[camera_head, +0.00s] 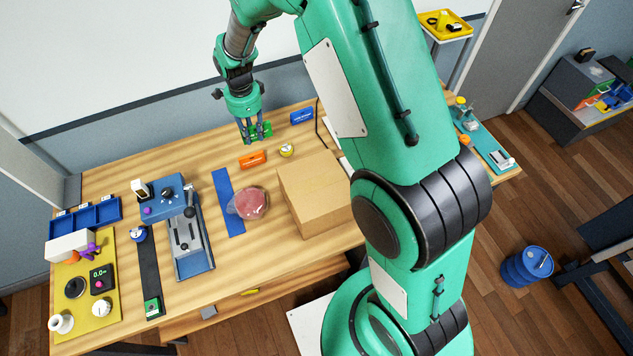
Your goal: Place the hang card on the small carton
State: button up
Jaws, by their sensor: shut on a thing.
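My gripper (251,136) points down over the back middle of the wooden table. It is shut on a small green thing, probably the hang card (265,129), partly hidden by the fingers. Whether it touches the table I cannot tell. A brown closed carton (312,196) stands in front and to the right of the gripper, its top flat and bare. It is the only plain cardboard carton I make out. A small orange box (252,159) lies just in front of the gripper, and a small blue box (301,117) lies to its right.
A red round thing in clear wrap (250,203) sits by a blue strip (227,201). A grey-blue press (188,236) and a yellow mat (72,323) fill the left. My arm hides the table's right part.

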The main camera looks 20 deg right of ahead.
jog(key=s+d, duration=0.4)
jog(key=s, duration=0.8)
jog(key=s+d+p, duration=0.1)
jog(key=s+d, duration=0.3)
jog(key=s, duration=0.8)
jog(key=s+d, duration=0.4)
jog(key=s, duration=0.9)
jog(key=shift+d+r+p, duration=0.2)
jog(key=shift+r+p, duration=0.05)
jog(key=shift+p, duration=0.05)
jog(key=shift+w, duration=0.1)
send_over(314, 186)
jog(key=shift+f+p, duration=0.35)
jog(key=shift+f, duration=0.45)
jog(key=shift+f, duration=1.7)
jog(key=shift+f, duration=0.2)
